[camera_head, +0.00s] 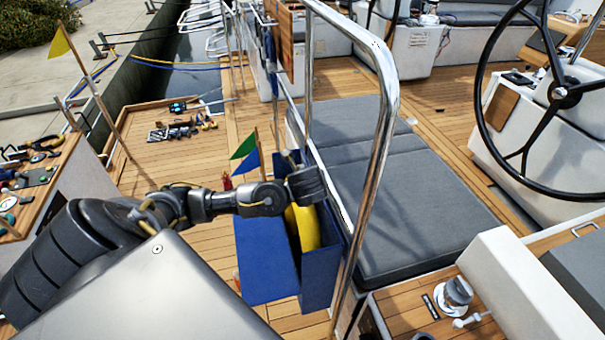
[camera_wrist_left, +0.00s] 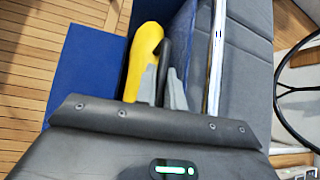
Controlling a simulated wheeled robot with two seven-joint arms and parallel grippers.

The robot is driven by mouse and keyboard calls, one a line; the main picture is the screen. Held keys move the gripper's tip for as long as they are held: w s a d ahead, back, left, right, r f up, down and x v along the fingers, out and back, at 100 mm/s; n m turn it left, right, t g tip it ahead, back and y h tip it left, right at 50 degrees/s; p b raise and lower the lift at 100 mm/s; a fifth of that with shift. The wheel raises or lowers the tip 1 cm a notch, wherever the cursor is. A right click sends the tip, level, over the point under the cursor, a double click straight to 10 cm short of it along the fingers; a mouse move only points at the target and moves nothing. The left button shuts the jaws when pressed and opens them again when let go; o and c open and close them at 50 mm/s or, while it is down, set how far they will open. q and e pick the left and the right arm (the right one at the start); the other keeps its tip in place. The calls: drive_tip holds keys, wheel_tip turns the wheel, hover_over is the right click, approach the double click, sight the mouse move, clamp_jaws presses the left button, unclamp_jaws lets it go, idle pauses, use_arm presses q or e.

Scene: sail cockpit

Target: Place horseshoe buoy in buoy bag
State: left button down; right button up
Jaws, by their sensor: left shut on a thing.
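The yellow horseshoe buoy (camera_head: 307,230) is partly inside the open blue buoy bag (camera_head: 320,272), below my left gripper (camera_head: 306,188). In the left wrist view the yellow buoy (camera_wrist_left: 141,52) lies just left of the grey fingers of my left gripper (camera_wrist_left: 161,70). A black piece (camera_wrist_left: 166,52) shows between the fingers, which are shut on the buoy. The bag's blue side (camera_wrist_left: 82,65) shows to the left of the buoy. The buoy's lower part is hidden in the bag. My right gripper is not in view.
A steel rail (camera_head: 382,130) rises right beside the bag, with a grey cushioned seat (camera_head: 410,195) behind it. Green and blue flags (camera_head: 246,150) stand close behind my arm. Open teak deck (camera_head: 200,165) lies to the left.

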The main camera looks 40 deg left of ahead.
use_arm(q)
drive_tip(key=shift+f, duration=1.7)
drive_tip(key=c, duration=1.5)
unclamp_jaws()
